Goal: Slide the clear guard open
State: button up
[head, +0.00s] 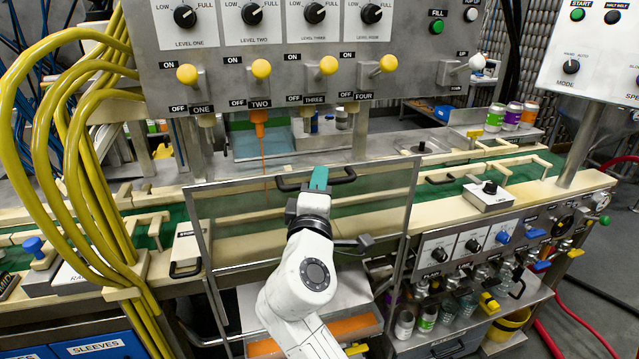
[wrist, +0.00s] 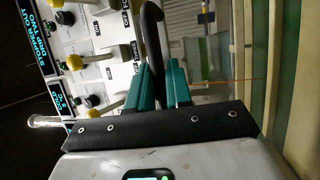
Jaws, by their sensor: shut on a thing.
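The clear guard (head: 240,232) is a see-through panel in a thin steel frame, standing in front of the conveyor in the head view. A black bar handle (head: 289,187) runs along its upper edge. The handle also shows in the wrist view (wrist: 152,35), passing down between the teal fingers. My gripper (head: 319,178) is at the middle of the handle and shut on it; the fingers also show in the wrist view (wrist: 161,90). My white arm hides the lower middle of the guard.
A control panel (head: 225,75) with yellow-knobbed levers hangs above the guard. Yellow hoses (head: 60,130) drop at the left. A small box with a black knob (head: 488,195) sits to the right. Cans (head: 513,115) stand at the back right. An orange stream (head: 265,160) falls behind the guard.

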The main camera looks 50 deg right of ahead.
grip_shut()
jog(key=shift+f, duration=0.15)
notch_tip(320, 180, down, 22)
jog(key=b, duration=1.9)
jog(key=o, duration=0.6)
grip_release()
jog(key=v, duration=1)
jog(key=shift+s+a+b, duration=0.25)
jog(key=shift+a+b, duration=0.1)
